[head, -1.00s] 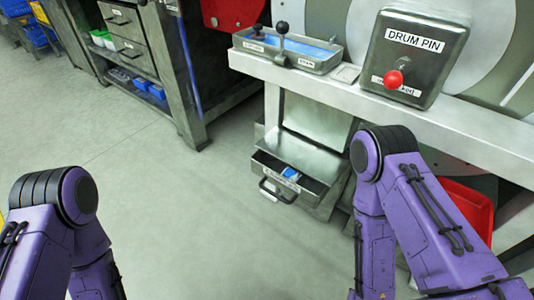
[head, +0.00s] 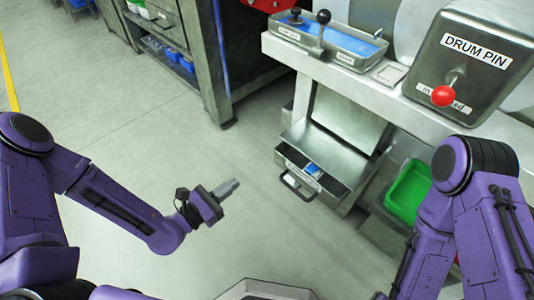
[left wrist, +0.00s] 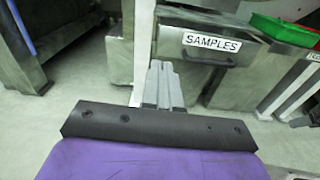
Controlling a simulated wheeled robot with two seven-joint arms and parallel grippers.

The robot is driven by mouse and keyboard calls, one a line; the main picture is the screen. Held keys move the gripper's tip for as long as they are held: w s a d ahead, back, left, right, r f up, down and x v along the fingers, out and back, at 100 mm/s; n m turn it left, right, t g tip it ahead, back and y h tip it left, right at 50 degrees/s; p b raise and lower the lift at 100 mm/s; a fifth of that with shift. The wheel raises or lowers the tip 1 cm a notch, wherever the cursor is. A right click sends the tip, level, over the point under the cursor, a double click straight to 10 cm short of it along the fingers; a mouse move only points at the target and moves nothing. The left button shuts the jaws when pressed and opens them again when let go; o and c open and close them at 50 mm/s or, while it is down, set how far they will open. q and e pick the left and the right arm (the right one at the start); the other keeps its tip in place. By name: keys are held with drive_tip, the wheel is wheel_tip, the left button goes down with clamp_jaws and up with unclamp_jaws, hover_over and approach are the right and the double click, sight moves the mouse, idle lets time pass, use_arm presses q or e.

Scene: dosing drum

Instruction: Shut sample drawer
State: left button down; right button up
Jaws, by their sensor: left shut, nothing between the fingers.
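The sample drawer (head: 335,187) stands open under the bench in the head view, with a small blue and white item (head: 313,171) inside. Its dark loop handle (head: 297,187) faces my left gripper. My left gripper (head: 233,186) is shut and empty, in front of the drawer and to its left, apart from the handle. In the left wrist view the drawer front (left wrist: 180,42) with its SAMPLES label (left wrist: 211,42) lies beyond the shut fingers (left wrist: 160,72). My right arm shows at the right of the head view, but its gripper is out of view.
A green bin (head: 408,192) stands to the right of the drawer. Above are a bench with a tray of blue liquid (head: 335,38) and the DRUM PIN box (head: 470,65) with a red knob. A workbench stands at the upper left. The floor before the drawer is clear.

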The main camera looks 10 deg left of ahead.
sight(274, 150)
use_arm(q)
drive_tip(key=shift+h, duration=0.3)
drive_tip(key=b+x, duration=0.1)
drive_tip(key=x, duration=0.3)
drive_tip(key=b+x, duration=0.1)
drive_tip(key=x, duration=0.3)
drive_tip(key=b+x, duration=0.1)
drive_tip(key=x, duration=0.4)
drive_tip(key=shift+r+b, duration=0.25)
drive_tip(key=shift+b, duration=0.1)
drive_tip(key=shift+w+d+r, duration=0.1)
drive_tip(key=shift+w+d, duration=0.2)
drive_tip(key=shift+w, duration=0.2)
use_arm(e)
wheel_tip(274, 150, down, 4)
drive_tip(key=shift+s+a+r, duration=0.1)
drive_tip(key=shift+s+r, duration=0.05)
drive_tip(key=shift+r, duration=0.05)
